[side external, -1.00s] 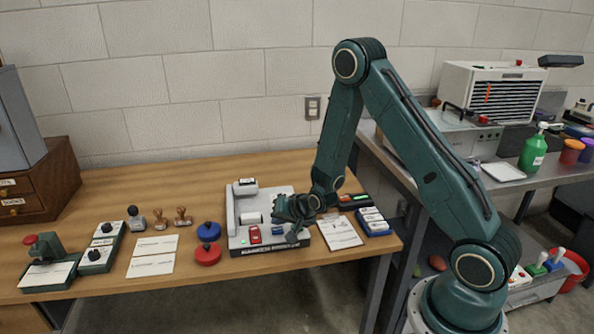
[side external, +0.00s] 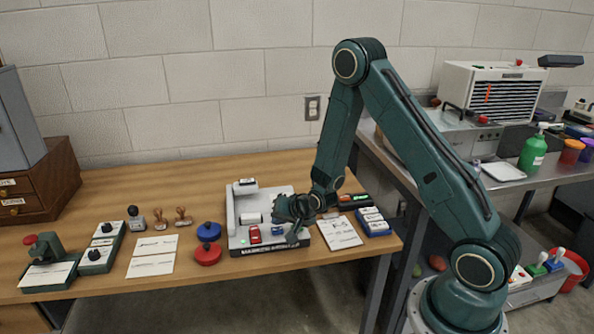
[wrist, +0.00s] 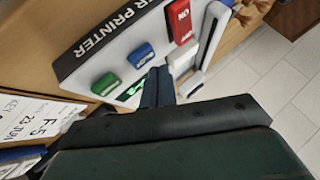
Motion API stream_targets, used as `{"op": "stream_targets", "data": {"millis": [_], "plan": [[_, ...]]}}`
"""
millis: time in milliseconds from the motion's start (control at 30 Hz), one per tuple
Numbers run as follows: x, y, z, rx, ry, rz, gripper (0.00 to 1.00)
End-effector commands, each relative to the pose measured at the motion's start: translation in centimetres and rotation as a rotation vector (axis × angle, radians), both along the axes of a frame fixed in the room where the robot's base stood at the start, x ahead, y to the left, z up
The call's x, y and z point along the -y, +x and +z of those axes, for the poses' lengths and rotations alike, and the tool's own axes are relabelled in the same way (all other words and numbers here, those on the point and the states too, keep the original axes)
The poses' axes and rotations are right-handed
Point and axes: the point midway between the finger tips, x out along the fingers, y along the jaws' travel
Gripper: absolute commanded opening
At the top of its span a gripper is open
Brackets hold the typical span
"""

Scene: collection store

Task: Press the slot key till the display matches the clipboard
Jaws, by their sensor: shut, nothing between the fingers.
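The printer (side external: 290,245) is a pale machine with a dark lettered front edge; it also shows in the wrist view (wrist: 110,37). It carries a red key (wrist: 180,20), a blue key (wrist: 140,55) and a green key (wrist: 106,84). My gripper (side external: 291,240) is shut and empty, low over the right part of the printer; its fingers (wrist: 157,86) show beside the blue and green keys. I cannot tell whether they touch anything. A bright green patch shows beside the fingertips, partly hidden.
A blue tray with white labels (side external: 373,221) and a dark box with a lit strip (side external: 354,201) stand right of the clipboard. Red (side external: 208,255) and blue (side external: 209,231) round pads, stamps and cards lie left of the printer. The table behind the printer is clear.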

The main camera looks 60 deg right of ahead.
Motion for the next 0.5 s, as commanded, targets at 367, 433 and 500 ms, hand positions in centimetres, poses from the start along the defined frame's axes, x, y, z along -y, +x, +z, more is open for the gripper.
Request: {"op": "stream_targets", "data": {"millis": [367,433,500], "plan": [[0.00,-0.01,-0.19,0.000,0.000,0.000,0.00],[0.00,-0.01,-0.38,-0.001,0.001,0.001,0.00],[0.00,-0.03,-0.59,-0.001,0.000,0.000,0.00]]}}
